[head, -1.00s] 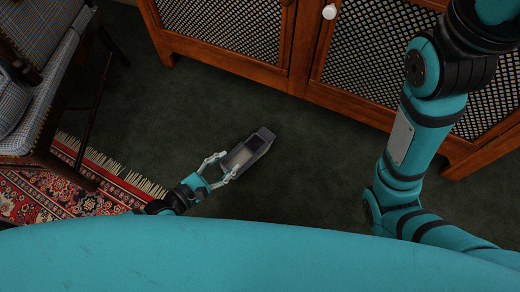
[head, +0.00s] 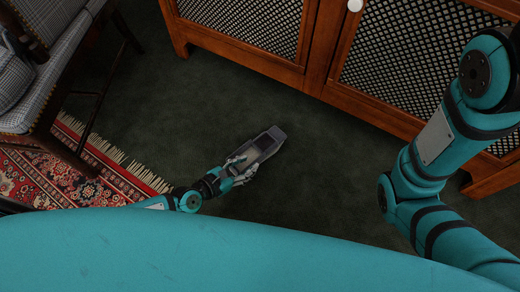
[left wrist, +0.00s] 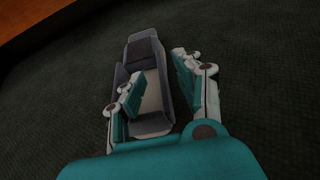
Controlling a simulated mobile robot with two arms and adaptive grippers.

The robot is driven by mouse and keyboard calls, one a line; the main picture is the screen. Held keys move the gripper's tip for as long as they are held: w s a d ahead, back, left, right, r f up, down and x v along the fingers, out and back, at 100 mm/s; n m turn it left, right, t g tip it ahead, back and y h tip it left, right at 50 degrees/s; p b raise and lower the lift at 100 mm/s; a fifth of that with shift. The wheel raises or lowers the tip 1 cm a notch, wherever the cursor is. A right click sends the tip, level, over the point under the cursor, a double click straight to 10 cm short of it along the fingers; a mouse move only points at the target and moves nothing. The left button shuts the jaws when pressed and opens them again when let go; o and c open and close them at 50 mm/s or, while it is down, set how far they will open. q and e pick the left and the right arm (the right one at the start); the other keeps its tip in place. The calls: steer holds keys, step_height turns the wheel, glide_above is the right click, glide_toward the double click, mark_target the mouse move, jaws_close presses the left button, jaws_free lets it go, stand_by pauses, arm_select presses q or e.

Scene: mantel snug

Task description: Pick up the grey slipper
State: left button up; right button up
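The grey slipper (head: 268,142) lies on the dark green carpet with its open heel end toward me. My left gripper (head: 243,169) is low at that heel end, with its fingers apart. In the left wrist view the slipper (left wrist: 150,80) shows its dark toe and pale insole. There, one finger of the left gripper (left wrist: 158,85) overlaps the slipper's left side and opening, and the other is just right of its right side. I cannot tell whether either finger touches it. My right arm is at the right of the head view; its gripper is out of view.
A wooden cabinet (head: 318,50) with lattice doors stands beyond the slipper. A plaid chair (head: 48,75) with dark legs is at the left, by a red fringed rug (head: 50,180). The carpet (head: 335,170) right of the slipper is clear.

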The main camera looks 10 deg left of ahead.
mark_target(256, 160)
arm_select(q)
steer(key=b+x, duration=0.1)
steer(key=x, duration=0.3)
steer(key=shift+w+f+b, duration=0.15)
steer(key=shift+f+b, duration=0.2)
steer(key=shift+b, duration=0.05)
steer(key=shift+w+d+f, duration=0.1)
steer(key=shift+w+d, duration=0.15)
steer(key=shift+w, duration=0.05)
jaws_close()
